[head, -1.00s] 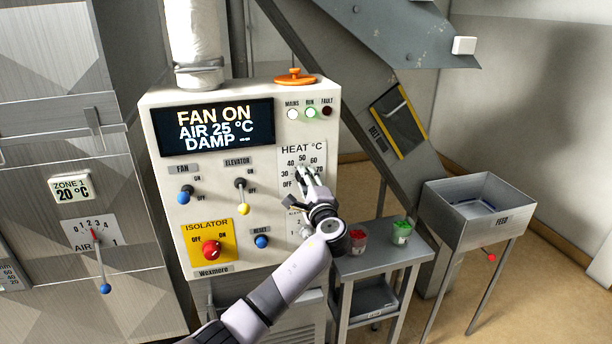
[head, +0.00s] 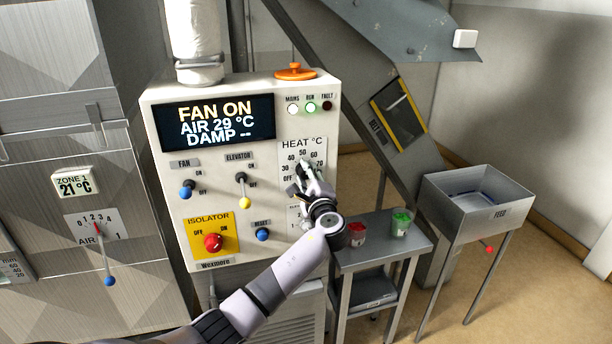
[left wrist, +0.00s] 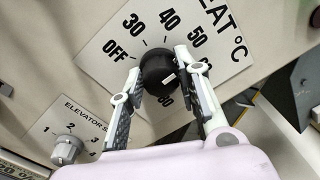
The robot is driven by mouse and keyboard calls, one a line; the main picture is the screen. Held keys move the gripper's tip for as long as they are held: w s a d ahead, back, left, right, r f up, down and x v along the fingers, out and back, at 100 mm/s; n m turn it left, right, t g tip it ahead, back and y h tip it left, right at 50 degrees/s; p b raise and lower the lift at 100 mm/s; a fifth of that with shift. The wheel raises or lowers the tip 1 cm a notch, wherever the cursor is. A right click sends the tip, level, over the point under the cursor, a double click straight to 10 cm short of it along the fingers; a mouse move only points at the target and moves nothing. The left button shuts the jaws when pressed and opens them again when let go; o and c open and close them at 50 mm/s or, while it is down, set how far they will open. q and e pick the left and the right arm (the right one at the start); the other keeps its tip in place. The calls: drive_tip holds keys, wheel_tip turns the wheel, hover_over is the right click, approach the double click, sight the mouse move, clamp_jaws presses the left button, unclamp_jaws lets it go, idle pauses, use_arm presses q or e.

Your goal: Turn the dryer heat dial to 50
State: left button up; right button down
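The heat dial is a round black knob (left wrist: 157,70) with a white mark, on a white scale plate (head: 318,148) from OFF through 30 to 70 and beyond. In the left wrist view, my left gripper (left wrist: 159,64) has one finger on each side of the knob, and they appear to press against it. The knob's white mark points roughly toward the 60 side; the exact value is hard to tell. My right gripper is not in view.
The panel display (head: 214,122) reads FAN ON, AIR 29 °C, DAMP. An elevator knob (left wrist: 67,149) is close to the left gripper. The red isolator (head: 213,242) and blue reset knob (head: 263,235) lie lower left. A small table (head: 377,256) holds red and green containers.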

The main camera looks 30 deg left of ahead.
use_arm(q)
drive_tip(key=o, duration=0.4)
drive_tip(key=shift+o, duration=0.2)
drive_tip(key=v, duration=1.2)
